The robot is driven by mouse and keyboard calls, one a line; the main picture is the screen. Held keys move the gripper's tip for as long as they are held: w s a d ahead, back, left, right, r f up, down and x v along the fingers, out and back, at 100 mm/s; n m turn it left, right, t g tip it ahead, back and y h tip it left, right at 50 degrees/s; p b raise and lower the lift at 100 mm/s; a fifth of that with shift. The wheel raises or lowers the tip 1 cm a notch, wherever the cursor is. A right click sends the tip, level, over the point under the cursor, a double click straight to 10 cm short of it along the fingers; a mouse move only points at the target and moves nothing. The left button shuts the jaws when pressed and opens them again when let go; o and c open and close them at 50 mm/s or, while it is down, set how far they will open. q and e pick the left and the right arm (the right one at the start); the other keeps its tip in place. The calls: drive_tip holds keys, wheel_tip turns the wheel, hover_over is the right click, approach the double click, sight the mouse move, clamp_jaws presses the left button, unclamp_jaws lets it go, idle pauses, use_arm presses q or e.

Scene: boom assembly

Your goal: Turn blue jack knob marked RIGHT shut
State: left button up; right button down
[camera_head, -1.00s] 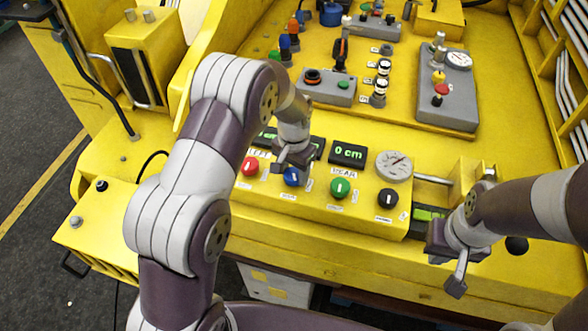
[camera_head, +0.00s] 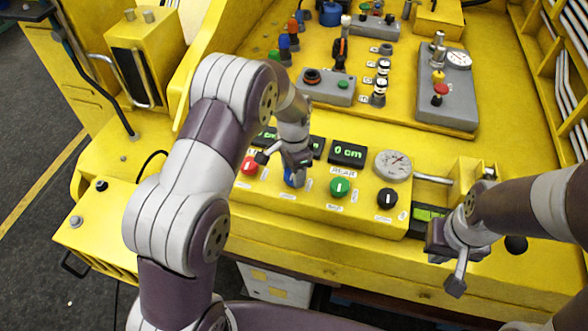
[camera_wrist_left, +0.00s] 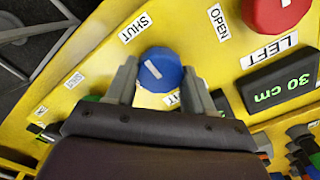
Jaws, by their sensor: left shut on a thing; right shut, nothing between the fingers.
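The blue knob (camera_head: 291,179) sits on the yellow panel between the red and green knobs, mostly hidden behind my left gripper (camera_head: 297,172) in the head view. The left wrist view shows the knob's round blue face (camera_wrist_left: 160,70) with a short white mark. My left gripper's fingers (camera_wrist_left: 160,85) stand on either side of it, shut on it. A SHUT label (camera_wrist_left: 135,28) lies just beyond the knob. The knob's name label is mostly hidden. My right gripper (camera_head: 457,278) is shut and empty at the panel's right front edge.
A red knob (camera_wrist_left: 280,12) with an OPEN label nearby and a LEFT display reading 30 cm (camera_wrist_left: 280,85) are close by. A green knob (camera_head: 340,187), a black knob (camera_head: 387,198), a 0 cm display (camera_head: 347,152) and a round gauge (camera_head: 393,165) lie to the right.

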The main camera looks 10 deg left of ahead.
use_arm(q)
drive_tip(key=shift+r, duration=0.1)
drive_tip(key=o, duration=1)
drive_tip(key=shift+o, duration=0.2)
drive_tip(key=shift+a, duration=0.1)
drive_tip(key=shift+r, duration=0.3)
wheel_tip(320, 180, up, 6)
drive_tip(key=shift+r+b, duration=0.1)
drive_tip(key=shift+b, duration=0.95)
wheel_tip(320, 180, up, 6)
drive_tip(key=p, duration=0.3)
